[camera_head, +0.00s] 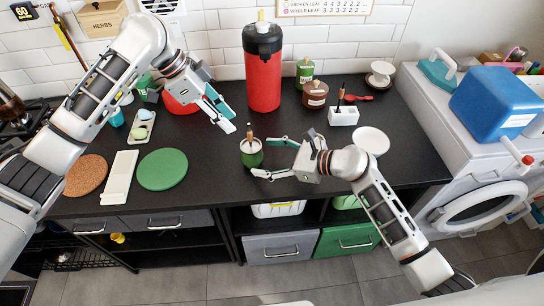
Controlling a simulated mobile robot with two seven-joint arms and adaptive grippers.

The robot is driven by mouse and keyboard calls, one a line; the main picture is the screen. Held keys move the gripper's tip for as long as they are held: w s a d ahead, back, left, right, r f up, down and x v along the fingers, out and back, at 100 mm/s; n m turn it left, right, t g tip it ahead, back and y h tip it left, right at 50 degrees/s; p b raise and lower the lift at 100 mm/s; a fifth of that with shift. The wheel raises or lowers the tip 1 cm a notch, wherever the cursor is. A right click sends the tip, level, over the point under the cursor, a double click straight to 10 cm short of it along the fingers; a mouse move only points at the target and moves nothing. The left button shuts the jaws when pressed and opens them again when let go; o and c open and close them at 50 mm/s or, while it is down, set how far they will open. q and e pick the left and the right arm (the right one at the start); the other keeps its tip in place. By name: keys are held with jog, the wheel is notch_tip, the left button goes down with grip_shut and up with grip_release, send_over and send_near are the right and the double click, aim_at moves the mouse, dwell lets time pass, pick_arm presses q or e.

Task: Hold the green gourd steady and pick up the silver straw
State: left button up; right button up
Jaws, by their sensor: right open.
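The green gourd (251,158) stands upright on the black counter, near the middle. A thin brownish piece (249,132) shows at its top; I cannot tell whether it is in the gourd or behind it. I cannot make out a silver straw for certain. My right gripper (262,157) is open, just right of the gourd, its fingertips spread on the gourd's far and near sides; contact is unclear. My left gripper (233,122) is above and left of the gourd, pointing down towards it, its fingers apart with nothing seen between them.
A red and black dispenser (263,80) stands behind the gourd. A white holder (343,116) with dark sticks and a white plate (371,141) are right. A green round mat (163,169), white tray (119,178) and cork mat (86,175) are left. The counter's front edge is near the gourd.

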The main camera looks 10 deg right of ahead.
aim_at(251, 155)
jog(key=shift+x, duration=3)
jog(key=c, duration=1.3)
jog(key=shift+o, duration=0.2)
